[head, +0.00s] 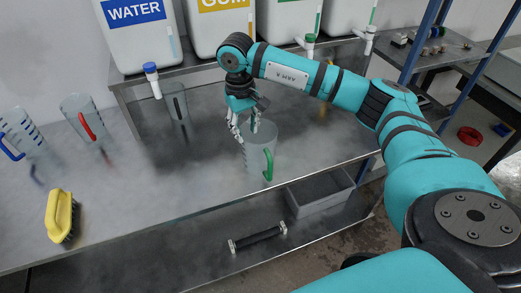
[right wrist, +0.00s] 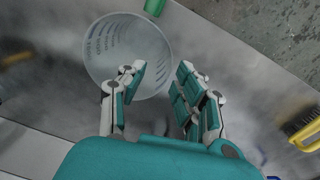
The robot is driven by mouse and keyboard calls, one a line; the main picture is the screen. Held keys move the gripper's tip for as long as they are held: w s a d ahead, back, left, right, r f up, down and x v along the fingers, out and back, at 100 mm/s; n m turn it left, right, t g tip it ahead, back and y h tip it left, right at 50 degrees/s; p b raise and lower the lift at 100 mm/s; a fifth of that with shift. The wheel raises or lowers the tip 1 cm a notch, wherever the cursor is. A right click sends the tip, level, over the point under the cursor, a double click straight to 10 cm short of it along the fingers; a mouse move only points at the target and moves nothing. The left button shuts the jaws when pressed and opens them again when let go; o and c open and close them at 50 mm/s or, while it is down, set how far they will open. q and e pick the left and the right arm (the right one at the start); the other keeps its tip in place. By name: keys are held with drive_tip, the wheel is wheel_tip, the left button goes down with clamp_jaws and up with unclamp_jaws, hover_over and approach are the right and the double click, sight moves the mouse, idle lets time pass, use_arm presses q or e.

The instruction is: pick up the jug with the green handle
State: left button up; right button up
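The jug with the green handle (head: 262,158) stands upright on the steel bench near its front edge, its green handle facing the front. In the right wrist view the jug (right wrist: 112,45) shows from above as a clear round rim, with part of the green handle (right wrist: 153,7) at the top edge. My right gripper (head: 246,124) is open at the jug's rim. In the right wrist view its fingers (right wrist: 160,82) are apart; one overlaps the jug's opening and the other lies outside the rim. I cannot tell whether they touch it. My left gripper is not in view.
A red-handled jug (head: 78,112), a blue-handled jug (head: 22,128) and a yellow brush (head: 60,212) stand at the left. A grey bin (head: 320,190) is below the bench.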

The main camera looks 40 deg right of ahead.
sight(244, 150)
drive_tip(key=f+p, duration=0.1)
drive_tip(key=f, duration=0.1)
drive_tip(key=f+p, duration=0.1)
drive_tip(key=f, duration=0.1)
drive_tip(key=f+p, duration=0.1)
drive_tip(key=f, duration=0.1)
drive_tip(key=shift+w+a+f, duration=0.2)
drive_tip(key=shift+a+f, duration=0.05)
drive_tip(key=shift+f, duration=0.65)
clamp_jaws()
